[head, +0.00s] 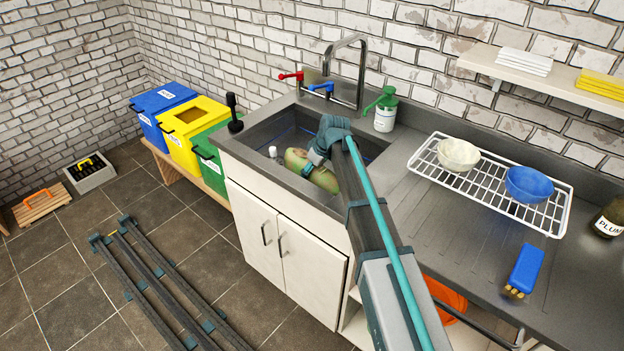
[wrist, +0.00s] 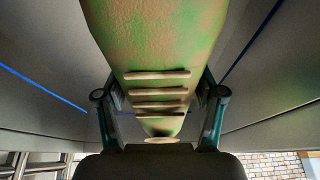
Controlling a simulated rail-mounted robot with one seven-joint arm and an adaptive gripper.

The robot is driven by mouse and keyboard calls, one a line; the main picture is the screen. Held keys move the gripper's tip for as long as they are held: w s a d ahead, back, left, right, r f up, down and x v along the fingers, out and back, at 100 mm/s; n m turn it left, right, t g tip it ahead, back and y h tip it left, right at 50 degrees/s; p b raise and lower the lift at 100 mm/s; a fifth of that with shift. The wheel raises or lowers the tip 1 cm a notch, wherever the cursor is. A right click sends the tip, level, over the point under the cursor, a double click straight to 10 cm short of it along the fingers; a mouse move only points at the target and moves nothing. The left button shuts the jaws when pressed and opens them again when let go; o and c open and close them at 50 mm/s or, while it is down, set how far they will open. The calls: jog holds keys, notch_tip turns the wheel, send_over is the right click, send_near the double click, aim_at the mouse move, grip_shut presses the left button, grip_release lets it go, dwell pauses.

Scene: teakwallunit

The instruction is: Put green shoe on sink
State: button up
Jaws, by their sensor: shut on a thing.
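The green shoe (head: 310,171), mottled green and tan, is in my gripper (head: 317,163) in the head view. It is over or inside the front part of the grey sink (head: 268,128); I cannot tell whether it touches the bottom. In the wrist view the shoe (wrist: 155,45) fills the upper middle, with several pale lace bars across it. My gripper's fingers (wrist: 160,112) are on both sides of it, shut on it. Grey sink walls with blue lines surround it there. My arm hides part of the sink's right side.
A tall faucet (head: 360,75) with red and blue handles stands behind the sink. A green-topped soap bottle (head: 385,112) is at its back right. A black plunger-like item (head: 233,112) stands at the left edge. A wire rack (head: 500,197) with two bowls is on the right counter.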

aim_at(323, 171)
jog(key=shift+f, duration=2.2)
jog(key=shift+f, duration=0.1)
jog(key=o, duration=1.6)
jog(key=shift+c, duration=0.2)
jog(key=v, duration=1.2)
jog(key=shift+b, duration=0.3)
